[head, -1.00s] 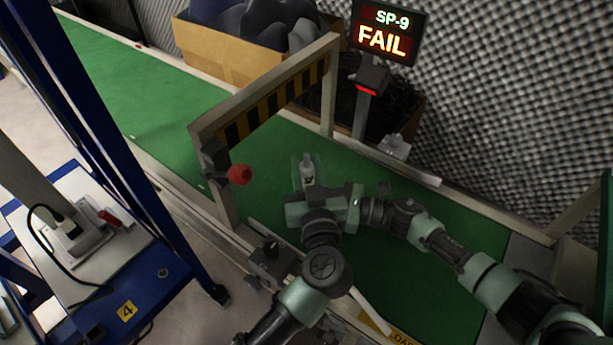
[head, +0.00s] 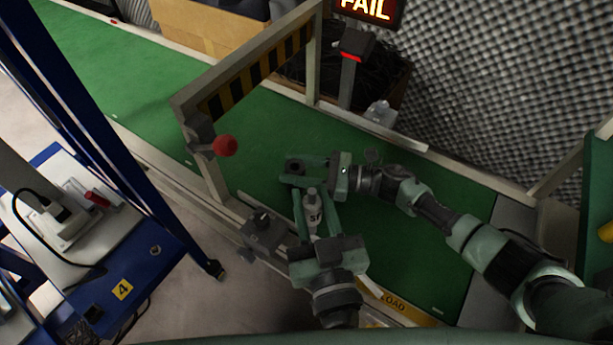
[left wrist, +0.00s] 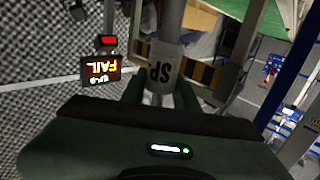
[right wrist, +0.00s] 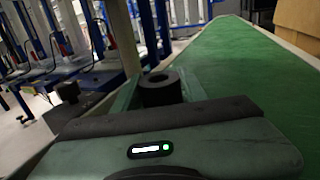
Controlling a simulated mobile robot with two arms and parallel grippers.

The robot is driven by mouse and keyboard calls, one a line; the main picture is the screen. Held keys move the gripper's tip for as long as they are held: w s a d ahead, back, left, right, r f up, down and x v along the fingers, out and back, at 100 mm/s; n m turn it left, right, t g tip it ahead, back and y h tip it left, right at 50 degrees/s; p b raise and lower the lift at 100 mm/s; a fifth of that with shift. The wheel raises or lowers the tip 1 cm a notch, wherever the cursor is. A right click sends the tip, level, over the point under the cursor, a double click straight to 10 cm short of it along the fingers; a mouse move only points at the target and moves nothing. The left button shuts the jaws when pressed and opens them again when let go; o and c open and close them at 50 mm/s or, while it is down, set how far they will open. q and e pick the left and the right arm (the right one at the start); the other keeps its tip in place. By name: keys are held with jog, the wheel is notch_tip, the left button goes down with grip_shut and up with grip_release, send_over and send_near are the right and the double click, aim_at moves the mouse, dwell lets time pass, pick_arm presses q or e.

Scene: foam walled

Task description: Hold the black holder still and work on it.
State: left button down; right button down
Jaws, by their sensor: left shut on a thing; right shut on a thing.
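The black holder (head: 296,166) is a short dark piece between my right gripper's fingers (head: 308,172). In the right wrist view the holder (right wrist: 160,88) is a thick black ring with an open round hole. My left gripper (head: 312,204) is shut on a pale cylinder (head: 312,213) with dark "SP" lettering. The cylinder is on the near side of the holder in the head view, apparently apart from it. The left wrist view shows the cylinder's label (left wrist: 160,72) between the fingers; its far end is unclear.
A green conveyor (head: 255,180) runs beneath both grippers. A striped gate (head: 262,78) with a red knob (head: 225,145) stands left. A "FAIL" display (head: 368,8) is behind. A blue workstation (head: 120,270) is at left, and a foam wall (head: 500,80) at right.

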pick_arm(q)
jog(key=shift+s, duration=0.3)
pick_arm(e)
jog(key=c, duration=0.7)
grip_release()
jog(key=v, duration=1.2)
pick_arm(q)
jog(key=shift+r, duration=0.1)
pick_arm(e)
jog(key=shift+r, duration=0.1)
